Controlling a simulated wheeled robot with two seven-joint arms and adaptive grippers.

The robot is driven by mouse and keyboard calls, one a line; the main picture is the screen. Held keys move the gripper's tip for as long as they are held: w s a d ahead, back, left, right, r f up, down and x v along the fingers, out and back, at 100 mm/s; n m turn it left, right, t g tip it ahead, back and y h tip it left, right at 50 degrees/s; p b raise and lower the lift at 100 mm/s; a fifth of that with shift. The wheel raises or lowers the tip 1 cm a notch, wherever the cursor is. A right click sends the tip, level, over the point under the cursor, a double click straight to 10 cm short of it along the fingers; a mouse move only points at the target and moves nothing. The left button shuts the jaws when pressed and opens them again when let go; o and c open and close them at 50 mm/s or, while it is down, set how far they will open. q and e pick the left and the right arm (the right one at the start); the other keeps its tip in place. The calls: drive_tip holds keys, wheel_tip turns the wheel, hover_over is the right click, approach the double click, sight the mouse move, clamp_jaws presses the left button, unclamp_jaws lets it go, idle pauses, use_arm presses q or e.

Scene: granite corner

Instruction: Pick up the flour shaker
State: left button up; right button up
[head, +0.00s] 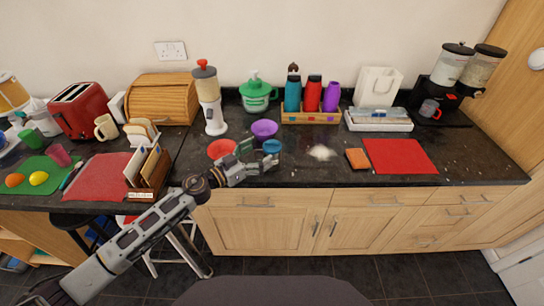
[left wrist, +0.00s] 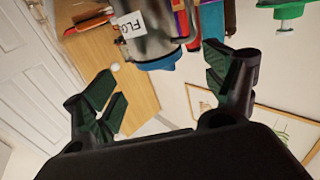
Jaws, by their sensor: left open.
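The flour shaker is a metal can with a blue top (head: 272,146) on the dark counter, near its front edge in the head view. In the left wrist view the shaker (left wrist: 152,28) appears upside down, with a white label starting "FLO". My left gripper (head: 260,158) is open at the shaker's near left side and partly hides its body. In the left wrist view the two fingers (left wrist: 165,85) are spread wide, with the shaker in front of the gap between them. I see no finger touching it. My right gripper is not in view.
A purple bowl (head: 264,129) and a red bowl (head: 222,149) stand close to the shaker. A white powder spill (head: 321,152), an orange sponge-like block (head: 357,158) and a red mat (head: 401,156) lie to the right. A wooden bottle rack (head: 311,117) stands behind.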

sight(272, 145)
use_arm(q)
drive_tip(key=shift+w+d, duration=0.3)
drive_tip(key=shift+d, duration=0.1)
drive_tip(key=shift+x, duration=2.75)
drive_tip(key=shift+c, duration=1.3)
drive_tip(key=shift+a, duration=0.1)
drive_tip(key=c, duration=1.3)
